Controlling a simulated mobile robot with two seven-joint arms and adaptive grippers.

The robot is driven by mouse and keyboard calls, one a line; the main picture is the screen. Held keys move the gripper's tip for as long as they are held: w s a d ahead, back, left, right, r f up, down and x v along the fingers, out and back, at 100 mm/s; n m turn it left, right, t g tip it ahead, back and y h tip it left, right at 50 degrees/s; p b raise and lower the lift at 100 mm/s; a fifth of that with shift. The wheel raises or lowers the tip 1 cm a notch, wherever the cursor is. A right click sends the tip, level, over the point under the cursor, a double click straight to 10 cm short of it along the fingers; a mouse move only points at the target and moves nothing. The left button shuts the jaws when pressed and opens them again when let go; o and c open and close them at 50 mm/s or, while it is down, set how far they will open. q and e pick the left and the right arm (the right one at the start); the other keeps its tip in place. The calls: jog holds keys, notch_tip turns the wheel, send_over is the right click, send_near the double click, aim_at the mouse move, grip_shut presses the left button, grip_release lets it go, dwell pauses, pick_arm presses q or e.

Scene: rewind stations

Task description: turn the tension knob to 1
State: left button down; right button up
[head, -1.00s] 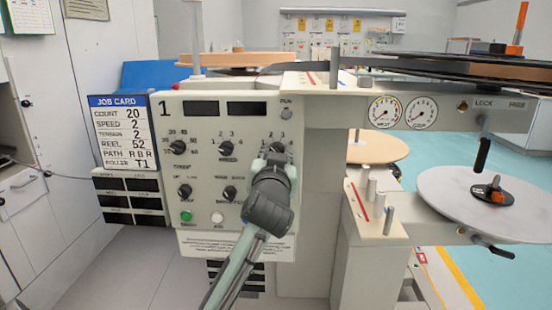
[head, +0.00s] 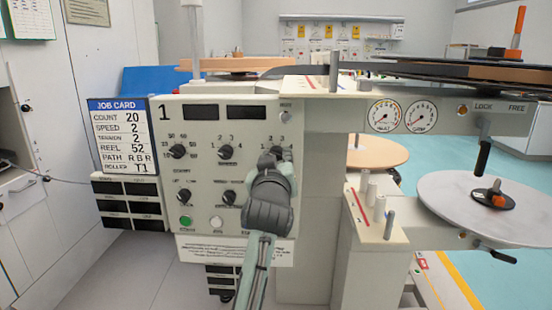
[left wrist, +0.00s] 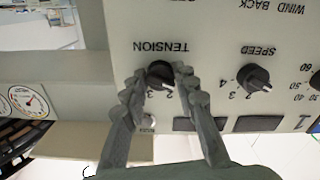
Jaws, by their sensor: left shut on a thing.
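The tension knob (left wrist: 160,73) is a small black dial under the word TENSION, upside down in the left wrist view. Its pale pointer mark appears to lie near the 2; the 1 is hard to make out. My left gripper (left wrist: 164,83) has one finger on each side of the knob and is shut on it. In the head view my left gripper (head: 273,158) is at the upper right of the control panel (head: 205,208) and hides most of the knob. My right gripper is not in view.
The speed knob (left wrist: 255,78) sits beside the tension knob. Other knobs and a green button (head: 186,222) are lower on the panel. A job card (head: 119,133) reads TENSION 2. A roller bracket (head: 375,215) and a pale reel disc (head: 480,210) stand to the right.

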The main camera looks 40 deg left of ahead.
aim_at(277, 110)
pick_arm(q)
jog(key=c, duration=1.2)
grip_release()
jog(key=shift+r, duration=5)
